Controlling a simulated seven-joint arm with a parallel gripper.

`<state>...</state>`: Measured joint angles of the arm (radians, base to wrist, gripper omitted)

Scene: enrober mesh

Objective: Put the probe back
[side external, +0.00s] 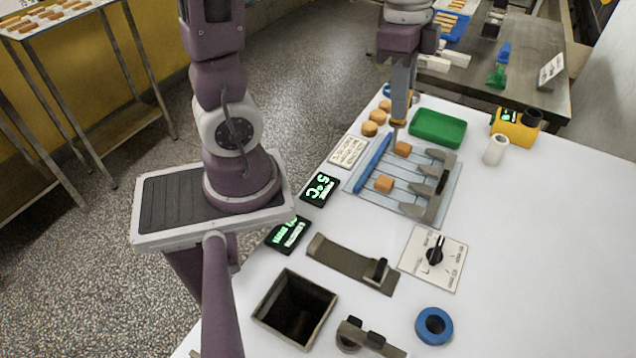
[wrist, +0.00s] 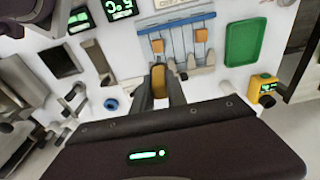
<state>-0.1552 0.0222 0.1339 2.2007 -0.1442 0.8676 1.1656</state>
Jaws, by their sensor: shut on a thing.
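My gripper (side external: 402,98) is above the mesh, pointing down. It is shut on the probe (wrist: 158,82), whose yellow-orange handle shows between the fingers in the wrist view. In the side view the probe's thin tip (side external: 394,134) points down close to an orange-brown piece (side external: 403,148) on the mesh; I cannot tell whether they touch. A yellow meter (side external: 513,131) with a small green display and a black round holder (side external: 533,114) stands at the table's back right. It also shows in the wrist view (wrist: 264,88).
The mesh (side external: 420,204) carries a blue bar (side external: 372,163), grey clamps and another piece (side external: 384,183). A square opening (side external: 294,309), dial plate (side external: 433,257) and blue ring (side external: 434,326) are nearer. The right side is clear.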

